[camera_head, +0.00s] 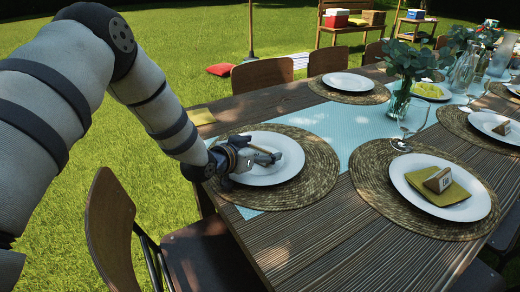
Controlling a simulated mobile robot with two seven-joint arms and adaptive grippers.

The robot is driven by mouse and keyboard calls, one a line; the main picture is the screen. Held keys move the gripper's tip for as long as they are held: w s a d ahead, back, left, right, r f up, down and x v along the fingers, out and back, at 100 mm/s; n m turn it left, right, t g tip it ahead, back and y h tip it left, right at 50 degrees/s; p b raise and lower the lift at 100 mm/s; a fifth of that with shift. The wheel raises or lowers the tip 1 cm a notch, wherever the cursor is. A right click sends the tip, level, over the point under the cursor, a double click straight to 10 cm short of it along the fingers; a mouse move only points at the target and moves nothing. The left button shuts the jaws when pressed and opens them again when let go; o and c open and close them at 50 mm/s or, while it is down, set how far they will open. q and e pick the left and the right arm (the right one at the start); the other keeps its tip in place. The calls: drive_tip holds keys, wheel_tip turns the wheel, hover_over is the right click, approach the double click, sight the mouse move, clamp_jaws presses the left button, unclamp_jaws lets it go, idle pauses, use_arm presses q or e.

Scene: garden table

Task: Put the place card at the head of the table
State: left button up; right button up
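My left gripper (265,157) is low over the white plate (287,166) on a woven mat at the near left end of the table (330,237). Its fingers are small and foreshortened against the plate; I cannot tell whether they are open or shut, or whether a place card is between them. A wooden place card (439,180) with dark marks stands on a folded yellow napkin (455,196) on the front right plate. Another card (503,128) stands on the plate at the right edge. My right gripper is not in view.
A glass (411,119) and a vase of greenery (399,98) stand on the pale blue runner (345,126). Wooden chairs (112,225) line the table. The bare wood between the two front mats is clear.

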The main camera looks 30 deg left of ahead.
use_arm(q)
drive_tip(key=shift+r, duration=0.15)
drive_tip(key=shift+s+r, duration=0.15)
drive_tip(key=shift+r, duration=0.1)
drive_tip(key=p+v, duration=0.2)
drive_tip(key=v, duration=0.9)
drive_tip(key=shift+r+p, duration=0.1)
drive_tip(key=shift+p, duration=0.3)
drive_tip(key=shift+s, duration=0.4)
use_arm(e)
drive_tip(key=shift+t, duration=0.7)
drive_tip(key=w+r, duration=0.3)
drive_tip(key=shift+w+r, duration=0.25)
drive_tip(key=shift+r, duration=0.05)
